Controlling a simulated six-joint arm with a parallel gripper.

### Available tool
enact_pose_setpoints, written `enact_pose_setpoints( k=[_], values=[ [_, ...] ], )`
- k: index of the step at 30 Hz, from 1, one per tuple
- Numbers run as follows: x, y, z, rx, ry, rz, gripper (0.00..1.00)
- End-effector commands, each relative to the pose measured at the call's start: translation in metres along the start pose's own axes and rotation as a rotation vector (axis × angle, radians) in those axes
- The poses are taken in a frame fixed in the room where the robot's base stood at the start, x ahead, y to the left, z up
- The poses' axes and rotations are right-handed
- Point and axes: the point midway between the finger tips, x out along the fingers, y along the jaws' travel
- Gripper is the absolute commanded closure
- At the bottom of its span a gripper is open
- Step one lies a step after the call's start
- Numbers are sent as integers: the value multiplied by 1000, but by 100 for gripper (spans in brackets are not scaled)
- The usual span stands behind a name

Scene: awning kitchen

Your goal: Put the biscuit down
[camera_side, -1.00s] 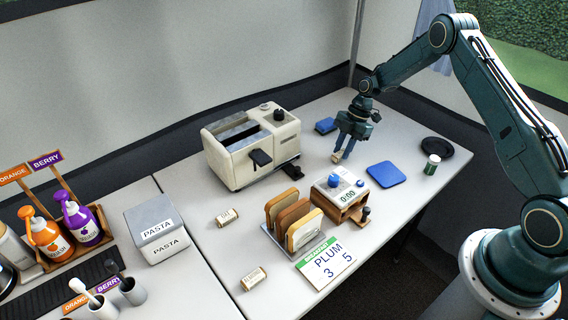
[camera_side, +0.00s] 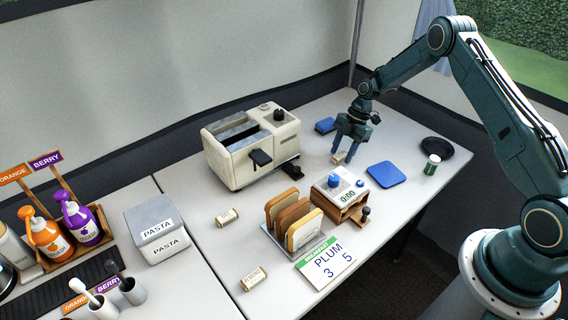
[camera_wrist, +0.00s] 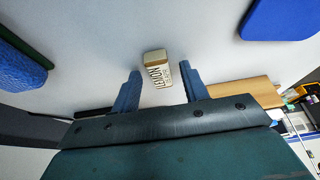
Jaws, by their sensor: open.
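The biscuit, a small pale block labelled LEMON (camera_wrist: 157,70), lies on the white table in the wrist view. It also shows under my gripper in the side view (camera_side: 338,158). My gripper (camera_wrist: 161,69) is open, with one blue finger on each side of the biscuit and a gap visible on both sides. In the side view my gripper (camera_side: 343,154) points down close to the table, between the toaster and the blue square mat. Two similar labelled pieces (camera_side: 228,217) (camera_side: 254,279) lie nearer the front.
A cream toaster (camera_side: 250,148) stands left of my gripper. A timer on a wooden stand (camera_side: 341,192) and a toast rack (camera_side: 296,222) stand in front. A blue mat (camera_side: 386,175), a blue sponge-like block (camera_side: 325,125) and a black dish (camera_side: 440,147) lie around it.

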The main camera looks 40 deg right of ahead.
Motion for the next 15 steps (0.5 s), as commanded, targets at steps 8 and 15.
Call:
enact_pose_setpoints(
  k=[8,15],
  values=[
    [-17,1,-1,0,-1,3,56],
    [-52,1,0,1,-1,4,56]
  ],
)
